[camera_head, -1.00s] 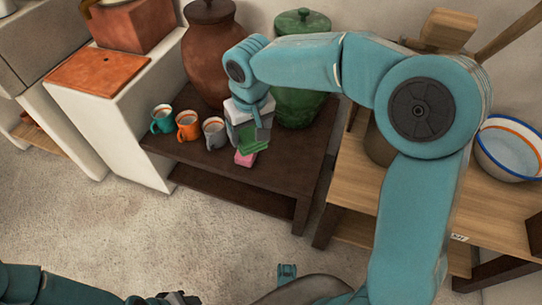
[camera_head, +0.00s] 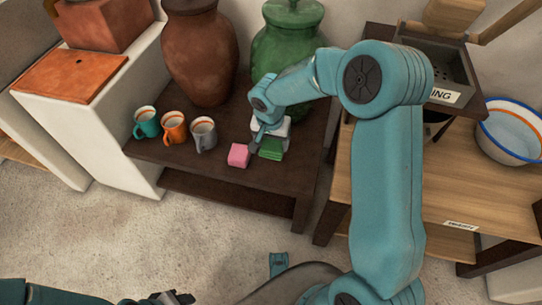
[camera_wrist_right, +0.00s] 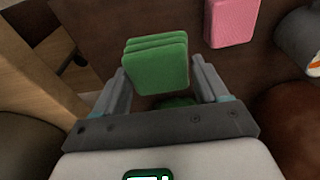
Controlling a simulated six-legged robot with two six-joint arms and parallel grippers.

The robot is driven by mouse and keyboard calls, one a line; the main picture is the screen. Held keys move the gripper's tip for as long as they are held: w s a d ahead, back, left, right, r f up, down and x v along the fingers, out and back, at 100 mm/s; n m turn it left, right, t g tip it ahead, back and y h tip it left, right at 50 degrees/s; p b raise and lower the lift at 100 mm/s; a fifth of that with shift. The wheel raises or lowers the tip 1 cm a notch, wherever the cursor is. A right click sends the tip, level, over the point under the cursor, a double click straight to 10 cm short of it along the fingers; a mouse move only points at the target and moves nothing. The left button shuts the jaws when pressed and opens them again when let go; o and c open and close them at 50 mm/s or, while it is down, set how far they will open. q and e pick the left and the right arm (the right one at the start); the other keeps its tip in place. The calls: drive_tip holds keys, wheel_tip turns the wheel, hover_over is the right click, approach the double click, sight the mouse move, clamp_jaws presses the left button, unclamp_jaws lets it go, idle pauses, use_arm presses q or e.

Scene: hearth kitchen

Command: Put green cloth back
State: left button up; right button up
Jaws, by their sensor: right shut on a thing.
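The green cloth (camera_head: 271,151), a folded block with layered edges, is at the front right of the dark low table (camera_head: 225,178). My right gripper (camera_head: 268,138) reaches down over it and is shut on it. In the right wrist view the cloth (camera_wrist_right: 157,64) sits between the two fingers. Whether it touches the tabletop is hard to tell. A pink folded block (camera_head: 238,155) lies just left of it, apart, and also shows in the wrist view (camera_wrist_right: 232,20). My left gripper (camera_head: 175,298) is at the bottom edge, mostly cut off.
Teal (camera_head: 146,122), orange (camera_head: 174,128) and grey (camera_head: 203,134) mugs stand left of the pink block. A brown jar (camera_head: 200,55) and a green lidded jar (camera_head: 286,40) stand behind. A wooden shelf unit (camera_head: 450,190) with a white bowl (camera_head: 512,130) is at right.

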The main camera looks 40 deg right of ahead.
sight(272, 153)
wheel_tip(272, 153, down, 6)
drive_tip(key=shift+w+f+b, duration=0.1)
drive_tip(key=shift+b, duration=0.8)
drive_tip(key=shift+f, duration=0.1)
drive_tip(key=o, duration=1.1)
